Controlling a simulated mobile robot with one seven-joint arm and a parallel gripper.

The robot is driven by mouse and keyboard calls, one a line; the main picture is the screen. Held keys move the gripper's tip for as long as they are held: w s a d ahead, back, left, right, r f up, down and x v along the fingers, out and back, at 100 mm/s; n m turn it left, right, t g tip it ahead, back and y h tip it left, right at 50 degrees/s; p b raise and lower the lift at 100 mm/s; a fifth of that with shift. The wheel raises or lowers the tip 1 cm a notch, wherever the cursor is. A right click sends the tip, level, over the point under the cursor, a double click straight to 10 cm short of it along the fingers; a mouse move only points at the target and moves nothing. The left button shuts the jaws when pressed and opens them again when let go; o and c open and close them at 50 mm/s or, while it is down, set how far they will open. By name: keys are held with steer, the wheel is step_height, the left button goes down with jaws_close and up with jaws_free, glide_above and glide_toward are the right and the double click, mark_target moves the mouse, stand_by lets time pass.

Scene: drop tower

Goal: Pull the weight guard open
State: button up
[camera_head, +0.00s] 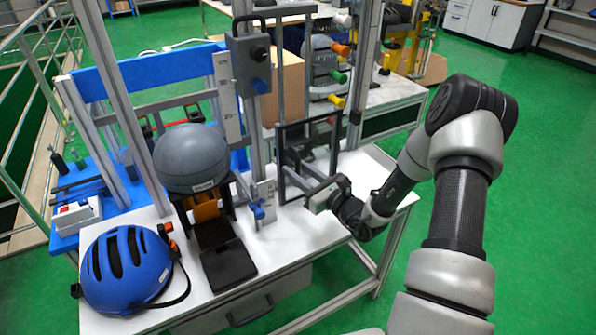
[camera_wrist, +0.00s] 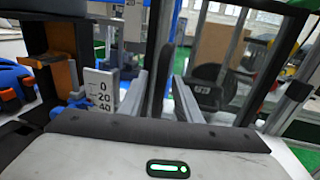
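The weight guard (camera_head: 307,122) looks to be the black-framed clear panel standing upright at the right of the drop tower. Its dark frame also shows in the wrist view (camera_wrist: 158,60). My gripper (camera_head: 297,178) is low at the panel, coming from the right. In the wrist view its two grey fingers (camera_wrist: 160,95) are apart, with a dark upright frame bar seen between them. I cannot tell whether they touch the bar. A dark labelled block (camera_wrist: 207,97), perhaps a weight, shows beyond the fingers. Any guard handle is not clear.
A grey headform (camera_head: 192,158) stands in the tower left of the guard. A blue helmet (camera_head: 127,268) lies on the white table (camera_head: 300,240) at front left. A grey control box (camera_head: 250,65) hangs on the post. The table's front right is clear.

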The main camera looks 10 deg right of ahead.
jaws_close()
steer(key=shift+s+d, duration=0.1)
steer(key=shift+s, duration=0.05)
